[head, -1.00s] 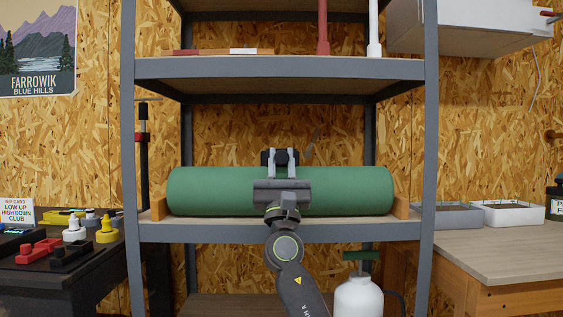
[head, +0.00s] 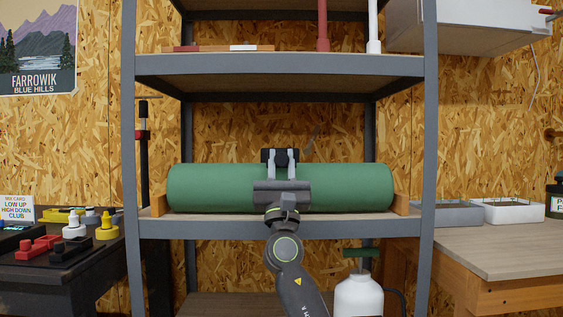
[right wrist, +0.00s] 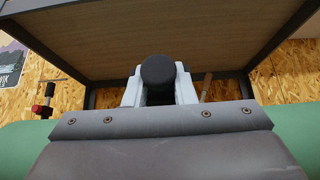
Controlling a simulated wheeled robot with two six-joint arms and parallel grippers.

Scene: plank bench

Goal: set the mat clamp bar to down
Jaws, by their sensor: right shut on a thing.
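A rolled green mat (head: 350,187) lies across the middle shelf, between wooden end stops. My right gripper (head: 281,158) is in front of the roll at its middle, with its two pale fingers reaching up over the top. They are shut on a dark piece, which I take to be the grip of the mat clamp bar (head: 281,152). In the right wrist view its round black end (right wrist: 158,70) sits between the fingers, above the green roll (right wrist: 25,140). The rest of the bar is hidden, so its tilt is unclear. My left gripper is not in view.
Grey shelf posts (head: 129,150) stand on both sides, and an upper shelf (head: 280,66) is above the roll. A thin slanted piece (head: 311,140) rises behind the roll. A white bottle (head: 358,297) stands below, and benches flank the rack.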

